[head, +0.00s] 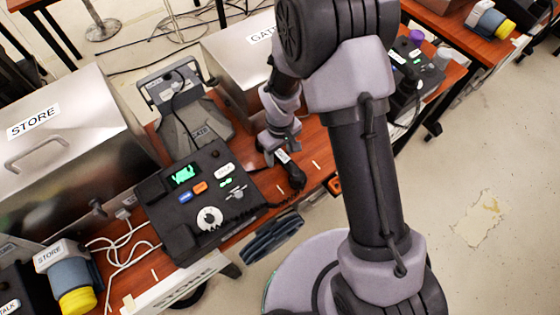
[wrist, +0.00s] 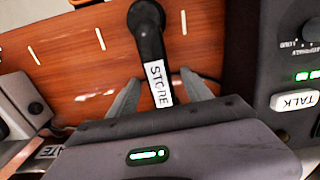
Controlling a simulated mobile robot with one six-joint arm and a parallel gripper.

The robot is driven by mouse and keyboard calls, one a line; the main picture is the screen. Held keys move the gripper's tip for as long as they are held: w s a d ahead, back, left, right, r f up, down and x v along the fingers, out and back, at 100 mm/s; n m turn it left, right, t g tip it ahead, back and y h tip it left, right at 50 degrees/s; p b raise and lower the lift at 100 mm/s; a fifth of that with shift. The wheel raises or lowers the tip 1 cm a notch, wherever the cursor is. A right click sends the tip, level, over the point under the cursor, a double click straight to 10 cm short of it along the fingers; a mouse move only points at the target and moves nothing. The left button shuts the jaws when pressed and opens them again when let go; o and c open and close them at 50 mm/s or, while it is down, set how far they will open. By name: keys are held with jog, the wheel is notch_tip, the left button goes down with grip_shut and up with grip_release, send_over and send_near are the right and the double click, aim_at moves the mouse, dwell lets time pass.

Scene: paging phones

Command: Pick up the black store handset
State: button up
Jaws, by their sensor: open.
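The black store handset (wrist: 149,40) has a white STORE label and lies on the orange-brown wooden table. In the head view the handset (head: 296,176) lies just right of the black paging phone (head: 222,160), with a coiled cord near its lower end. My gripper (wrist: 159,78) is open, with one finger on each side of the handset's labelled part. I cannot tell whether the fingers touch it. In the head view my gripper (head: 272,150) reaches down over the handset's upper end and hides part of it.
A grey GATE device (head: 185,105) stands behind the phone. A steel STORE box (head: 60,150) is at the left, and another steel box (head: 235,60) stands behind my arm. A blue-yellow STORE unit (head: 72,280) is at lower left. Open floor lies right.

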jog(key=shift+f, duration=0.5)
jog(key=shift+r, duration=0.15)
jog(key=shift+c, duration=0.7)
grip_shut()
